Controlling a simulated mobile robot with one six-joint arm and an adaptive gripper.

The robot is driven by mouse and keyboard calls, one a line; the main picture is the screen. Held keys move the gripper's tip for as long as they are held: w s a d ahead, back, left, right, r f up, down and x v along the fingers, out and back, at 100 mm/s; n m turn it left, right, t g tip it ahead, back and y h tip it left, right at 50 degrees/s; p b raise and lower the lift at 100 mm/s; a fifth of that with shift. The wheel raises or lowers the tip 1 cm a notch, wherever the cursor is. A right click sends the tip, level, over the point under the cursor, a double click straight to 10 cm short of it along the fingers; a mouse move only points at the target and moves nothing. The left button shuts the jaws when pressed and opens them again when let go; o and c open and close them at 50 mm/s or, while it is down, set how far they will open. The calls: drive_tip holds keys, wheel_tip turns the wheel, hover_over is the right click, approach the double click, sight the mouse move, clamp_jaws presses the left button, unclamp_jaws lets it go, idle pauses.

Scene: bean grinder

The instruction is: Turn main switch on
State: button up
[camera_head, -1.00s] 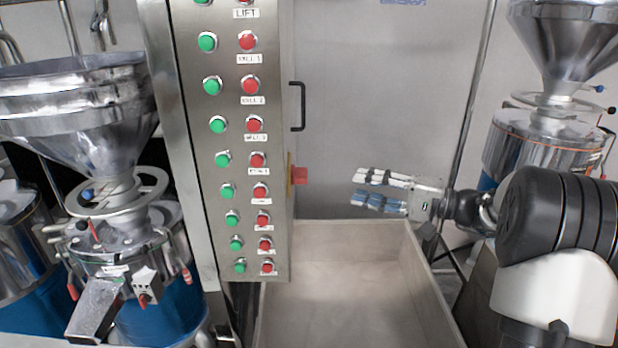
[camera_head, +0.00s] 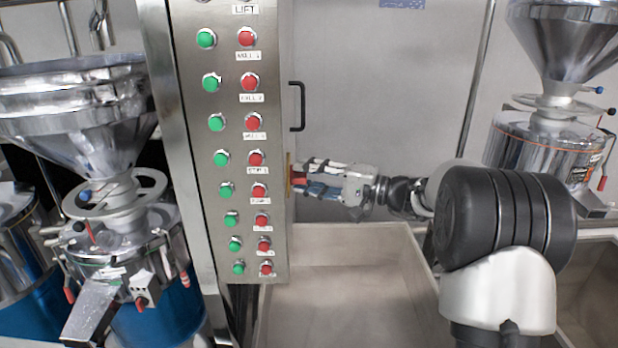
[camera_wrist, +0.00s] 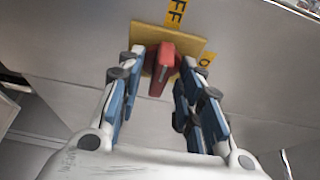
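The main switch is a red knob (camera_wrist: 163,66) on a yellow plate (camera_wrist: 190,44) on the side of the steel control cabinet (camera_head: 272,215). The wrist view shows part of a label reading "FF" above the knob and another yellow label to its right. My gripper (camera_wrist: 152,84) is open, with one finger on each side of the knob and visible gaps between. In the head view my gripper (camera_head: 303,178) reaches the cabinet side from the right, and its fingers partly cover the red knob (camera_head: 298,177).
Green and red push buttons (camera_head: 255,158) line the cabinet front. A black handle (camera_head: 298,106) sits just above the switch. A metal trough (camera_head: 340,290) lies below my gripper. Grinders with steel hoppers stand at left (camera_head: 75,105) and right (camera_head: 565,45).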

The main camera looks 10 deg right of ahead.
drive_tip(key=shift+c, duration=0.2)
clamp_jaws()
drive_tip(key=shift+r+p, duration=0.1)
drive_tip(key=shift+p, duration=0.25)
drive_tip(key=m+g+p, duration=0.2)
drive_tip(key=m+p, duration=0.2)
drive_tip(key=p, duration=0.4)
drive_tip(key=m+g+h+p, duration=0.1)
drive_tip(key=m+p, duration=0.3)
drive_tip(key=p, duration=0.4)
drive_tip(key=w+r+m+g+p, duration=0.1)
drive_tip(key=m+g+p, duration=0.3)
drive_tip(key=p, duration=0.5)
drive_tip(key=shift+d+m+h, duration=0.1)
drive_tip(key=shift+m+h, duration=0.3)
drive_tip(key=shift+m, duration=0.2)
drive_tip(key=shift+f, duration=0.1)
